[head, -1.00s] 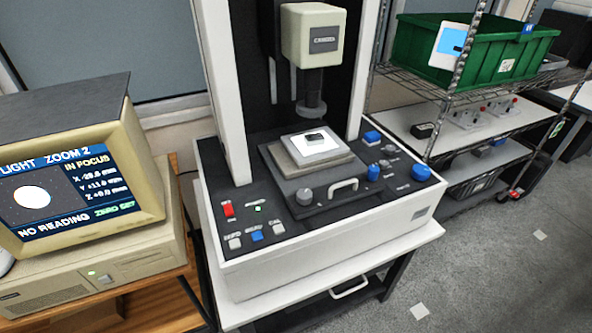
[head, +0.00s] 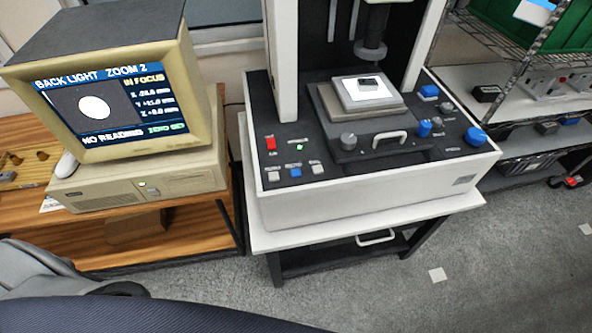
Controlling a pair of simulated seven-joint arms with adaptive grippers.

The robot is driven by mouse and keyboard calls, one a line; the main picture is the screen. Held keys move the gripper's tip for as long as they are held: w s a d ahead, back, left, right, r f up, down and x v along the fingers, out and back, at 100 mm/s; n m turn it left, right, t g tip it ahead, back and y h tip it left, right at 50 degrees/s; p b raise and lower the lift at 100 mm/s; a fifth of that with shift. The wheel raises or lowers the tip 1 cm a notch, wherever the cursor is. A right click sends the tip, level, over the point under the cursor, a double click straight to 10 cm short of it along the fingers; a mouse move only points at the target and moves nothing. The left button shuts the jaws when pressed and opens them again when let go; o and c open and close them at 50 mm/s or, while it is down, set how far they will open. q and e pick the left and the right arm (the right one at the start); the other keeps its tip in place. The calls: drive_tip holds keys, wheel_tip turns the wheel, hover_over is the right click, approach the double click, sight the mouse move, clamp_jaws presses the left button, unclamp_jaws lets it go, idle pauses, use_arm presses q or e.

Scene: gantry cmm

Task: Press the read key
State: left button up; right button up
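The measuring machine (head: 350,190) stands on a white table, right of centre in the head view. On the left of its dark front panel is a row of small keys: a white key (head: 273,176), a blue key (head: 296,172) and another white key (head: 318,169). Their labels are too blurred to tell surely which is the read key. A red switch (head: 271,143) and a small green light (head: 299,147) sit behind the row. The monitor (head: 115,105) shows a white disc, "IN FOCUS", "NO READING" and "ZERO SET". Neither gripper is in view.
A small dark part (head: 368,83) lies on the lit stage under the lens column. Knobs, including a large blue one (head: 475,136), stand at the panel's right. A wire shelf (head: 520,60) is at right. Dark blue and grey shapes fill the lower left; open floor lies at lower right.

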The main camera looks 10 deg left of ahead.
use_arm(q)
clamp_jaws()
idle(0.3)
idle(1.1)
